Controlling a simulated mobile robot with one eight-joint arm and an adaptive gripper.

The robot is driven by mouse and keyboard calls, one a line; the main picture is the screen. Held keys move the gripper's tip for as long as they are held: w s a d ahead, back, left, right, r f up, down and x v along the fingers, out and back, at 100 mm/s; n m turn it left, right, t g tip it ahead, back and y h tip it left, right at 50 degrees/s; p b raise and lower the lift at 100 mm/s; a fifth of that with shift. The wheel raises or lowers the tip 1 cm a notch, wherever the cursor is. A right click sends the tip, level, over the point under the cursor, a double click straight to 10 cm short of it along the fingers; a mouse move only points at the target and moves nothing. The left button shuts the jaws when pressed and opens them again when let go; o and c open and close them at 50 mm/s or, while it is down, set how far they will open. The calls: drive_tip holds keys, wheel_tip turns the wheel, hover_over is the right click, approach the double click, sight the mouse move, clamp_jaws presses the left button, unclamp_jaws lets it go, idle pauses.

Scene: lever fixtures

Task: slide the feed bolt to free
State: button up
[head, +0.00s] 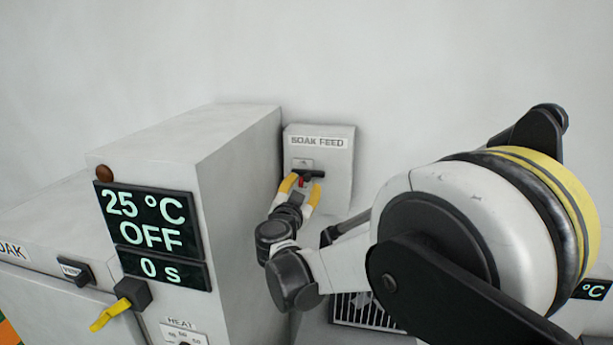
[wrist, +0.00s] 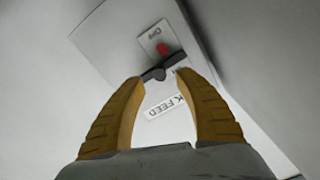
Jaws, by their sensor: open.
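The feed bolt is a dark T-shaped handle with a red part on the SOAK FEED box (head: 338,158), and it shows in the head view (head: 313,174). In the wrist view the dark handle (wrist: 154,74) lies just beyond and between my fingertips. My gripper (head: 303,182) has yellow fingers, spread apart at the front of the box. In the wrist view the fingers (wrist: 160,80) are open around the handle's line; I cannot tell whether they touch it.
A large grey cabinet (head: 230,150) with a display (head: 150,220) reading 25 °C, OFF, 0 s stands close on the left of the box. A yellow-tipped lever (head: 112,312) sticks out below the display. A dark grille (head: 365,310) lies below my arm.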

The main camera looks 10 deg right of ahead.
sight(307, 179)
drive_tip(key=shift+x, duration=2.4)
clamp_jaws()
drive_tip(key=s+d, duration=0.1)
drive_tip(key=d, duration=0.1)
drive_tip(key=d+b, duration=0.1)
drive_tip(key=d, duration=0.2)
drive_tip(key=s+d, duration=0.1)
drive_tip(key=d, duration=0.1)
drive_tip(key=shift+s+d, duration=0.25)
drive_tip(key=shift+s, duration=0.05)
drive_tip(key=shift+a, duration=0.1)
drive_tip(key=shift+c, duration=1.4)
unclamp_jaws()
drive_tip(key=shift+o, duration=1.4)
drive_tip(key=shift+d, duration=0.25)
